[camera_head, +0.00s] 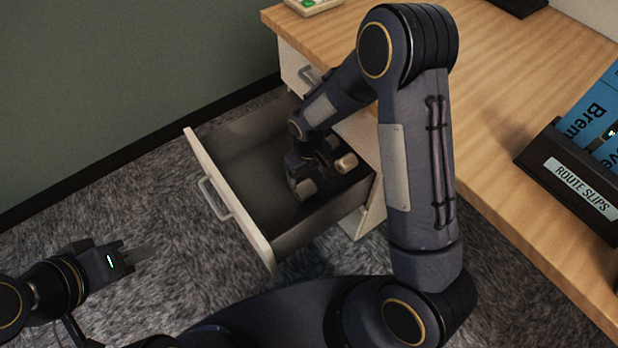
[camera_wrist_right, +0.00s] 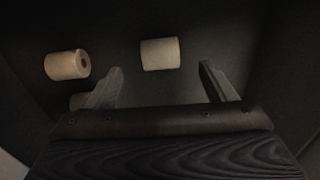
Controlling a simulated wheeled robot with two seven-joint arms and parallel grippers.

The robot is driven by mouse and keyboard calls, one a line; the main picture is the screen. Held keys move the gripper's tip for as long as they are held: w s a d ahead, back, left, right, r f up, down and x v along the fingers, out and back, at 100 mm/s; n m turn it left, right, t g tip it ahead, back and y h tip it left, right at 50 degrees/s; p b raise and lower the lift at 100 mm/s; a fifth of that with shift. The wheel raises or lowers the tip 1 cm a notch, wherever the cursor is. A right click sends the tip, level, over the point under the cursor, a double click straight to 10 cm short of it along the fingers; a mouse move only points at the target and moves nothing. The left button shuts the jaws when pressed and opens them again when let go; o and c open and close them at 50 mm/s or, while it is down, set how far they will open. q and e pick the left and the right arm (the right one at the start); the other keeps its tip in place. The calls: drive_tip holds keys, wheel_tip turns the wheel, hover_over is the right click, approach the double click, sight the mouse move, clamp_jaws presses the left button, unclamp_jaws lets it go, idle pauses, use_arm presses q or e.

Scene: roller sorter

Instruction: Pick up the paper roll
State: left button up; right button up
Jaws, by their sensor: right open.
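Paper rolls lie in the open drawer (camera_head: 235,160). A greyer roll-like shape (camera_head: 304,189) shows at the gripper's near side. In the right wrist view my right gripper (camera_wrist_right: 165,85) is open and empty. One roll (camera_wrist_right: 160,54) lies ahead, between the lines of its fingers. My left gripper (camera_head: 142,255) is outside the drawer, over the carpet.
The wooden desk top (camera_head: 490,130) overhangs the drawer on the right. The drawer's front panel (camera_head: 228,200) and side walls surround my right gripper. A route slips holder (camera_head: 575,180) stands on the desk. The carpet (camera_head: 170,290) left of the drawer is clear.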

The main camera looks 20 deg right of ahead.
sight(305, 186)
drive_tip(key=shift+w+f, duration=0.15)
drive_tip(key=shift+f, duration=0.35)
drive_tip(key=shift+w+f, duration=0.15)
drive_tip(key=shift+f, duration=0.35)
drive_tip(key=shift+w+f, duration=0.1)
drive_tip(key=shift+f, duration=0.25)
drive_tip(key=shift+f+b, duration=0.55)
drive_tip(key=shift+f, duration=0.3)
drive_tip(key=f, duration=0.1)
drive_tip(key=f+b, duration=0.1)
drive_tip(key=f, duration=0.1)
drive_tip(key=f+b, duration=0.1)
drive_tip(key=f, duration=0.1)
drive_tip(key=shift+w+a, duration=0.3)
use_arm(q)
drive_tip(key=f, duration=0.3)
drive_tip(key=shift+w+d+f, duration=0.15)
drive_tip(key=shift+w+f, duration=0.15)
drive_tip(key=shift+f, duration=0.1)
use_arm(e)
drive_tip(key=shift+c, duration=0.3)
drive_tip(key=c, duration=1)
drive_tip(key=shift+r, duration=0.1)
